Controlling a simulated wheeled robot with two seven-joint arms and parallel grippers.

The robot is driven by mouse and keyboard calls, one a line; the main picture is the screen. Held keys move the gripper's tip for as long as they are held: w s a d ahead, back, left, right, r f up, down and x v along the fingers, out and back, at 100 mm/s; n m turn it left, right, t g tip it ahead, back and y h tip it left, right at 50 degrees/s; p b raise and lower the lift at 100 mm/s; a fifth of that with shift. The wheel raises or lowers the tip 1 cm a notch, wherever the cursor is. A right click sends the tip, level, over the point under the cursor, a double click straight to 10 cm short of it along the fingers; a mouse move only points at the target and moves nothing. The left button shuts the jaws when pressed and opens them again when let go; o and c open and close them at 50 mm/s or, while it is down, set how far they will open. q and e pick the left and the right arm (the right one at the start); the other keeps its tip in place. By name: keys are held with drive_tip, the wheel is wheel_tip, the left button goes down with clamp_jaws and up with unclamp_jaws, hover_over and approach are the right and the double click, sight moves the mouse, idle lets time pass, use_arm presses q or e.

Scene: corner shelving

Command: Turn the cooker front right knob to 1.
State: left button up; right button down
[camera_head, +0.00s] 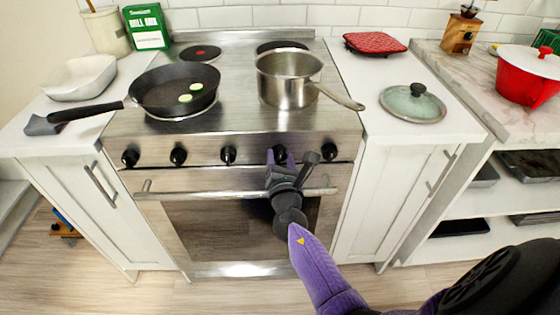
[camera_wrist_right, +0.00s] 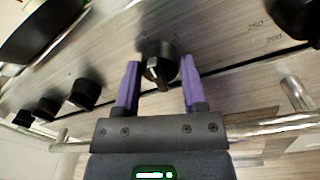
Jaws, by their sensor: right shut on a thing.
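The cooker (camera_head: 150,212) has a row of several black knobs on its front panel. My right gripper (camera_head: 280,157) reaches the panel from below, its purple fingers on either side of the fourth knob from the left (camera_head: 280,151). In the right wrist view this knob (camera_wrist_right: 158,74) sits between the two fingers, and the gripper (camera_wrist_right: 160,64) is shut on it. A pale pointer mark shows on the knob's face; the number it points at is not readable. The rightmost knob (camera_head: 329,151) is free, with 250 and 200 printed beside it. My left gripper is not in view.
A frying pan (camera_head: 160,84) with green slices and a steel saucepan (camera_head: 285,85) stand on the hob. The saucepan's handle (camera_head: 340,96) points right. The oven door handle (camera_head: 235,193) runs just below the knobs. A glass lid (camera_head: 408,105) lies on the right counter.

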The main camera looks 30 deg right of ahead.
drive_tip(key=m, duration=0.1)
drive_tip(key=m+b, duration=0.1)
drive_tip(key=shift+f+m+b, duration=0.25)
drive_tip(key=shift+m+b, duration=0.05)
drive_tip(key=shift+m, duration=0.1)
drive_tip(key=m+b, duration=0.1)
drive_tip(key=m, duration=0.1)
drive_tip(key=shift+m+b, duration=0.3)
drive_tip(key=shift+m, duration=0.1)
drive_tip(key=shift+m+b, duration=0.4)
drive_tip(key=shift+m, duration=0.3)
drive_tip(key=shift+m+b, duration=0.35)
drive_tip(key=shift+m, duration=0.35)
drive_tip(key=shift+m+h+b, duration=0.3)
drive_tip(key=shift+m, duration=0.3)
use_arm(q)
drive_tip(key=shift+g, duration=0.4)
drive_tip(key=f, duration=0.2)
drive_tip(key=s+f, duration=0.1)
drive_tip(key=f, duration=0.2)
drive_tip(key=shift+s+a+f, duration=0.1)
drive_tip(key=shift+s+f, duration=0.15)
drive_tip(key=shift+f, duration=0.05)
use_arm(e)
drive_tip(key=shift+r+m, duration=0.1)
drive_tip(key=shift+m, duration=0.2)
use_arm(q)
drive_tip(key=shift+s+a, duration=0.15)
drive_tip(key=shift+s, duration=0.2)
